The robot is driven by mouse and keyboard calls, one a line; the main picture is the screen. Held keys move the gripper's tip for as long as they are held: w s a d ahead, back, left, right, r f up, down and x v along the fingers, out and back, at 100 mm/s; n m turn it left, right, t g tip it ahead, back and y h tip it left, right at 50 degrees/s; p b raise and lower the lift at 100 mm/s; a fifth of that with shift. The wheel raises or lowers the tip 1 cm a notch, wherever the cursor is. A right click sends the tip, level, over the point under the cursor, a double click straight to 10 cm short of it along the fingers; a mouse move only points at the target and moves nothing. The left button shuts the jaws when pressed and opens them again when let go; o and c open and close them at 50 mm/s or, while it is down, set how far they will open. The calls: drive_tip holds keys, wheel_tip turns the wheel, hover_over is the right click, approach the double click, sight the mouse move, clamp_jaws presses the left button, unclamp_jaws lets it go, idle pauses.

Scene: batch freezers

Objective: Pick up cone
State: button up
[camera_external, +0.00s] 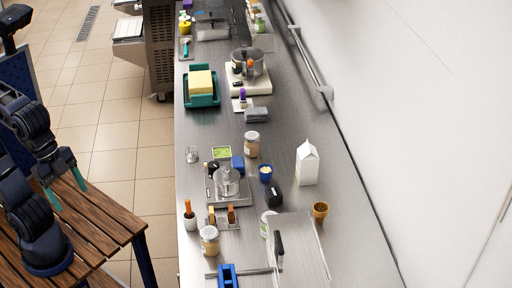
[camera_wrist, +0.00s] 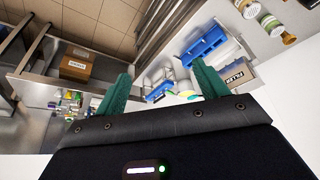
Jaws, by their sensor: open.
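A small brown-orange cone (camera_external: 320,210) stands on the steel counter, near its right side, in the external view. It is just right of the clear-sided box with a black handle and below the white carton. My gripper (camera_external: 65,190) is far to the left, above the wooden slatted table and well apart from the cone. Its two teal fingers are spread with nothing between them. The wrist view shows the same open fingers (camera_wrist: 163,78).
The steel counter (camera_external: 290,110) is crowded around the cone: a white carton (camera_external: 307,163), a black cylinder (camera_external: 274,195), jars (camera_external: 209,239) and a clear-sided box (camera_external: 300,262). The white wall bounds the right. A tiled floor gap separates the wooden table (camera_external: 105,225) from the counter.

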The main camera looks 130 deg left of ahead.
drive_tip(key=w+a+r+n, duration=0.1)
drive_tip(key=w+a+r, duration=0.3)
drive_tip(key=w+a, duration=0.45)
drive_tip(key=w+a+r, duration=0.3)
drive_tip(key=w+a, duration=0.3)
drive_tip(key=w, duration=0.5)
drive_tip(key=n+y, duration=0.1)
drive_tip(key=n, duration=0.2)
hover_over(320, 214)
drive_tip(key=s, duration=0.4)
wheel_tip(320, 214, down, 35)
drive_tip(key=shift+g, duration=0.3)
drive_tip(key=x, duration=0.6)
drive_tip(key=shift+w+a+r, duration=0.1)
drive_tip(key=shift+a, duration=0.3)
drive_tip(key=shift+s+x, duration=0.2)
drive_tip(key=shift+x, duration=2.4)
drive_tip(key=shift+a, duration=0.2)
drive_tip(key=c, duration=1)
